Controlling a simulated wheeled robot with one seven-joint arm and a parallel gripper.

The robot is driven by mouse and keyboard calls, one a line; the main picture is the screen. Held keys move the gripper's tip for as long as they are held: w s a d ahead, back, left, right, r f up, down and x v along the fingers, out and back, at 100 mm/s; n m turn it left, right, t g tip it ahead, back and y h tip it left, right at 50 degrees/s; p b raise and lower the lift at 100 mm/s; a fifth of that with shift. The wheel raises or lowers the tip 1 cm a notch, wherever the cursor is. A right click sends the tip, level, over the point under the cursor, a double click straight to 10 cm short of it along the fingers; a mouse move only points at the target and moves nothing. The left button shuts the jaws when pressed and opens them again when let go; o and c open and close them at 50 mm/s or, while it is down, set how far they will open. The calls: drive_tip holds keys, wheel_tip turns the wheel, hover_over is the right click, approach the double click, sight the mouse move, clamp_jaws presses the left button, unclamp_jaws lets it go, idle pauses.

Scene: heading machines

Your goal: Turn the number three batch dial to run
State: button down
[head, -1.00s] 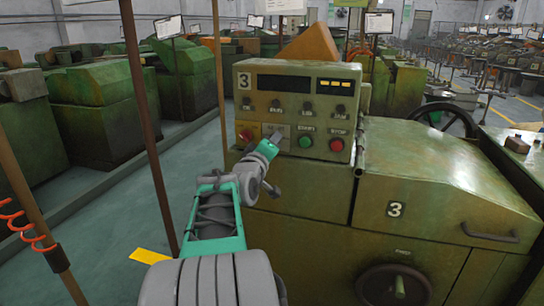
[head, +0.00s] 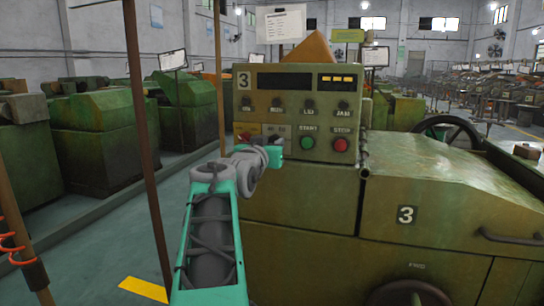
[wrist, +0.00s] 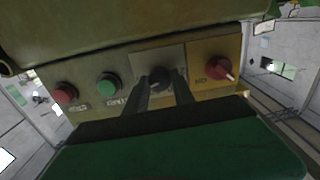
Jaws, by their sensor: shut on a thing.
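The green machine marked 3 has a control panel (head: 298,112) on its front. The batch dial (wrist: 160,76) is a dark knob on a grey plate, between the green start button and a red switch on a yellow plate. My gripper (wrist: 163,88) has its two dark fingers shut on the dial, one on each side. In the head view my gripper (head: 278,144) is against the lower part of the panel and hides the dial and most of its plate. The dial's pointer direction and plate markings cannot be read.
The green start button (head: 307,143) and red stop button (head: 340,145) sit right of my gripper. The red switch (wrist: 219,69) is on the dial's other side. A brown post (head: 147,140) stands left of my arm. The aisle floor (head: 95,235) at left is clear.

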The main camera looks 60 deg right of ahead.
drive_tip(key=shift+f+m+b, duration=0.1)
drive_tip(key=shift+m+b, duration=1.15)
drive_tip(key=shift+m, duration=0.35)
drive_tip(key=c, duration=1.1)
unclamp_jaws()
drive_tip(key=shift+o, duration=0.2)
drive_tip(key=s+a, duration=0.1)
drive_tip(key=a, duration=0.6)
drive_tip(key=shift+a, duration=0.35)
drive_tip(key=shift+s, duration=0.1)
